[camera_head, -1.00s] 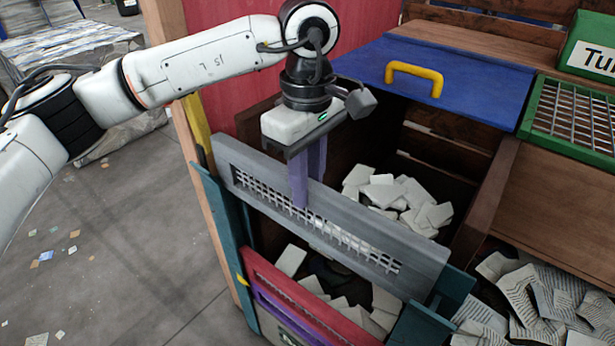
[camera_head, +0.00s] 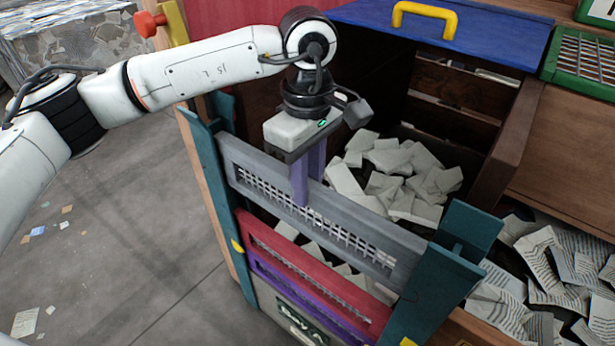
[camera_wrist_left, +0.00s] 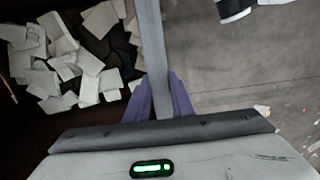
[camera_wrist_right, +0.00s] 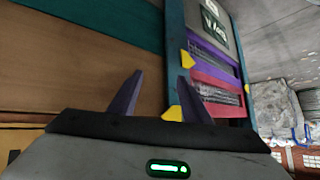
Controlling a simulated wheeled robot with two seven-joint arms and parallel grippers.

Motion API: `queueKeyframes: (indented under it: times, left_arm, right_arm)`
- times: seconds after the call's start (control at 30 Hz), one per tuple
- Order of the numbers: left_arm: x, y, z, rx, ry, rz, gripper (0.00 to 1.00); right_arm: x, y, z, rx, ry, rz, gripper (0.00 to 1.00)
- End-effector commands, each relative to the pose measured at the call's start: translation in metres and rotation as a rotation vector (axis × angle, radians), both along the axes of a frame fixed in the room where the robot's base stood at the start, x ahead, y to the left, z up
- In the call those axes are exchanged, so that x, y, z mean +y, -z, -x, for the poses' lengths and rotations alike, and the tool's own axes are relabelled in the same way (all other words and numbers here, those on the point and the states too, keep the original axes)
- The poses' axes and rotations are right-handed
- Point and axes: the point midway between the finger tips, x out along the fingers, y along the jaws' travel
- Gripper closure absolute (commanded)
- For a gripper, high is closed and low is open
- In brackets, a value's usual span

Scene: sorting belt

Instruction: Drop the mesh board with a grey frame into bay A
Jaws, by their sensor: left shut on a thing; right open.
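The mesh board with a grey frame (camera_head: 345,224) is upright across the front of bay A, its ends at the left teal post (camera_head: 222,190) and the right teal post (camera_head: 447,262). My left gripper (camera_head: 308,178) is shut on its top edge near the middle. The left wrist view shows the board (camera_wrist_left: 152,45) edge-on between purple fingers (camera_wrist_left: 160,100). Below it are a red-framed board (camera_head: 300,268) and a purple board (camera_head: 310,303). A narrow gap shows above the red one. My right gripper (camera_wrist_right: 157,88) is open and empty, beside a brown wooden wall.
A sign (camera_head: 300,325) reading "Bay" is on the front panel. Pale pieces (camera_head: 400,185) fill the bay behind the board. A blue lid (camera_head: 440,32) with a yellow handle is at the back. Printed sheets (camera_head: 550,275) lie at right. Floor at left is mostly clear.

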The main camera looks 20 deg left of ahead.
Motion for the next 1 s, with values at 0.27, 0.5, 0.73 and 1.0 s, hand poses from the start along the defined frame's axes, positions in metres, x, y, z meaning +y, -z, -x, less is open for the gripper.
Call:
queueKeyframes:
  times: [0.27, 0.5, 0.73, 1.0]
  left_arm:
    - [0.0, 0.041, -0.001, -0.003, 0.0, 0.0, 1.0]
    - [0.0, 0.072, 0.0, -0.002, 0.0, 0.002, 1.0]
    - [0.0, 0.086, -0.001, -0.004, 0.0, 0.001, 1.0]
    - [0.0, 0.085, -0.001, -0.003, 0.0, 0.001, 1.0]
  right_arm:
    - [0.006, 0.014, 0.001, -0.015, 0.018, -0.041, 0.56]
    - [0.017, 0.026, -0.008, 0.022, -0.016, -0.049, 0.56]
    - [0.024, 0.032, -0.011, 0.061, -0.052, -0.043, 0.56]
    - [0.025, 0.032, -0.011, 0.064, -0.053, -0.042, 0.56]
